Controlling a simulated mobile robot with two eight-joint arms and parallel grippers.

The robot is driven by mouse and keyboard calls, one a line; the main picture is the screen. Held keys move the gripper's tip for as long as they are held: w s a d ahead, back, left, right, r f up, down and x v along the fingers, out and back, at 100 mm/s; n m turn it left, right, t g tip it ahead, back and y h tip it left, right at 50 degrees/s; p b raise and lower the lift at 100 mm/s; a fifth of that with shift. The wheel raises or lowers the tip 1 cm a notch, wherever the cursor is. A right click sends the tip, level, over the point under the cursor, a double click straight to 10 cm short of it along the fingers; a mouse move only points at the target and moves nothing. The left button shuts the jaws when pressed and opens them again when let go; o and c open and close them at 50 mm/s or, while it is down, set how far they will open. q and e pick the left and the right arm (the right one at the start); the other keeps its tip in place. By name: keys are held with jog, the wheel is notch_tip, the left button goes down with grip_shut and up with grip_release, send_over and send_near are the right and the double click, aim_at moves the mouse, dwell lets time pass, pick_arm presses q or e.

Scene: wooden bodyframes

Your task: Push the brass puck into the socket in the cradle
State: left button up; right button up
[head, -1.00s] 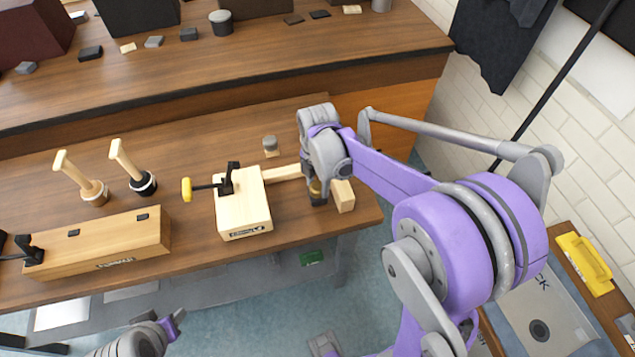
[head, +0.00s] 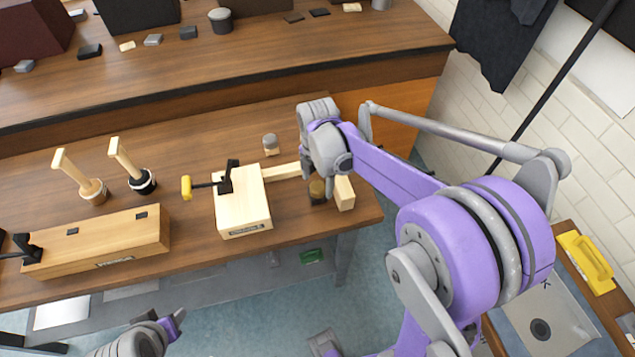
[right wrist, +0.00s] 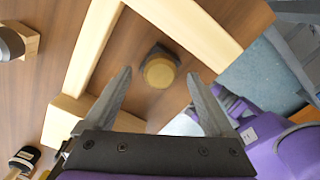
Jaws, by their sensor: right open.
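The brass puck (head: 317,188) sits near the table's right front, between a pale wooden block with a black toggle clamp (head: 242,205) and a smaller end block (head: 344,194). A pale rail (head: 283,172) runs behind it; these parts seem to form the cradle. In the right wrist view the puck (right wrist: 159,72) shows its round brass face, with a dark part beside it. My right gripper (right wrist: 158,76) is open, its fingertips either side of the puck in that picture, apparently above it. I cannot make out the socket. My left gripper (head: 174,325) is at the bottom edge, far from the puck.
Two wooden-handled tools (head: 92,190) stand at the left, behind a long wooden box (head: 95,243) with a clamp. A grey cylinder on a small wooden pad (head: 270,144) stands behind the rail. The table's front edge is close to the puck.

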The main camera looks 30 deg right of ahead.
aim_at(317, 186)
notch_tip(317, 186, up, 10)
jog(key=shift+f+p, duration=0.25)
jog(key=shift+p, duration=0.1)
dwell(0.6)
jog(key=s+a+f+m+t, duration=0.2)
jog(key=s+a+m, duration=0.1)
jog(key=s+m, duration=0.4)
jog(key=s+a+f+m+t, duration=0.2)
jog(key=s+m, duration=0.6)
jog(key=m, duration=0.6)
jog(key=shift+s+a+f+t+p, duration=0.3)
jog(key=shift+a+f+t+p, duration=0.1)
jog(key=shift+a+t, duration=0.4)
jog(key=shift+a, duration=0.1)
jog(key=shift+c, duration=0.3)
